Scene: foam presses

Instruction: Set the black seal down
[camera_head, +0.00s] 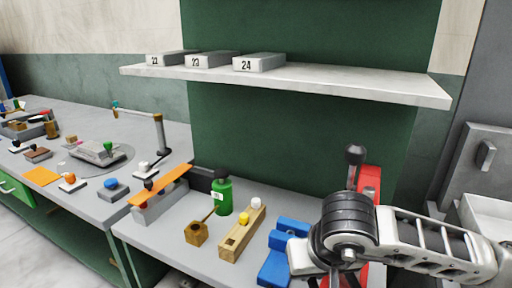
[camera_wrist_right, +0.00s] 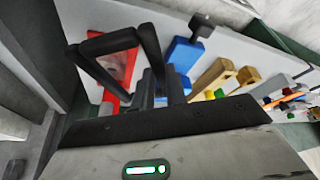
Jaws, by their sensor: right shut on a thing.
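My right arm comes in from the right in the head view, and its wrist hides most of its gripper there. In the right wrist view, my right gripper (camera_wrist_right: 150,85) is shut on a dark thing, which I take for the black seal; its outline merges with the dark fingers. The gripper is over the table area between a red press (camera_wrist_right: 118,62) and a blue fixture (camera_wrist_right: 184,55). The red press (camera_head: 369,186) and blue fixture (camera_head: 275,265) also show in the head view, partly behind my arm. My left gripper is not in view.
A wooden block (camera_head: 236,240) with yellow and white knobs, a green bottle (camera_head: 222,196) and a small wooden box (camera_head: 196,234) stand left of the blue fixture. A shelf (camera_head: 340,85) with numbered blocks is above. Bare tabletop (camera_head: 165,248) shows at the front left.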

